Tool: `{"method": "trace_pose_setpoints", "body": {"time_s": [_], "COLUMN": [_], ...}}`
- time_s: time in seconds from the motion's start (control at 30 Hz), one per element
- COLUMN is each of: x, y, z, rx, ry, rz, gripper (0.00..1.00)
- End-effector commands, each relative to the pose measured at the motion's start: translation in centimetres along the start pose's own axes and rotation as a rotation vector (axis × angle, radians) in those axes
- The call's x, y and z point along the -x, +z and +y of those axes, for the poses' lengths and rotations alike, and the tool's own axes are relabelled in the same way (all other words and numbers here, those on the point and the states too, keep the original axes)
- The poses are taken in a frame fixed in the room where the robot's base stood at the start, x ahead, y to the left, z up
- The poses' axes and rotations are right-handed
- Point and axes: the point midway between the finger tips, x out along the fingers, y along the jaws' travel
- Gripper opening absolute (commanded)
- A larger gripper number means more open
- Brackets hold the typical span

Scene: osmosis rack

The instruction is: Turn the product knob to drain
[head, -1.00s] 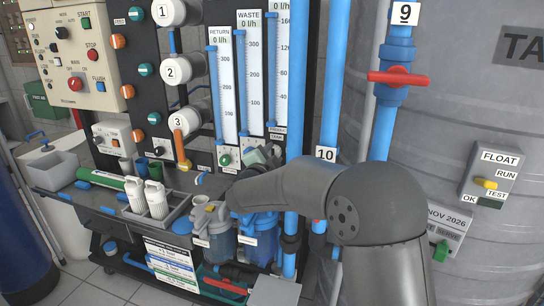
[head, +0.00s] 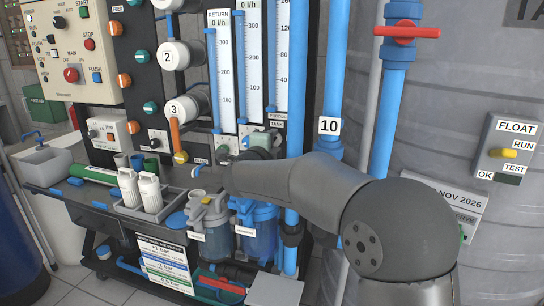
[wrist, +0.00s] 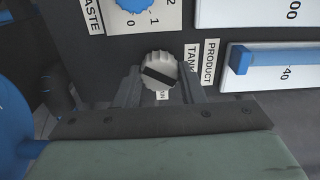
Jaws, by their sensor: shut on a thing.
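The product knob (wrist: 160,68) is a small white ribbed knob with a black bar across its face, on the dark panel in the wrist view. The bar lies tilted, its right end lower. Labels PRODUCT (wrist: 210,63) and TANK (wrist: 191,59) run sideways to its right. A small label just below the knob is partly covered, with only its last letters showing. My gripper (wrist: 160,80) is shut on the knob, one grey finger on each side. In the head view my gripper (head: 263,141) is at the panel below the flow meters, and it hides the knob.
A blue knob (wrist: 130,4) with a 0-1-2 scale is close above in the wrist view. The flow meters (head: 249,65) rise above my gripper. Clear filter housings (head: 210,222) hang below it. Blue pipes (head: 331,80) stand to the right, close to my arm.

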Motion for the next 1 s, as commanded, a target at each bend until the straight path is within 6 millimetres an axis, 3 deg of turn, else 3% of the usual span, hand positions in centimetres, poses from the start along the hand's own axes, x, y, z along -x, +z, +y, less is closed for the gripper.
{"method": "trace_pose_setpoints", "body": {"time_s": [0.7,1.0], "x": [0.04,0.02], "y": [0.09,0.08], "z": [0.58,0.44], "rx": [-0.676,-0.887], "ry": [0.001,0.001], "rz": [-0.001,0.0], "gripper": [0.13,0.13]}}
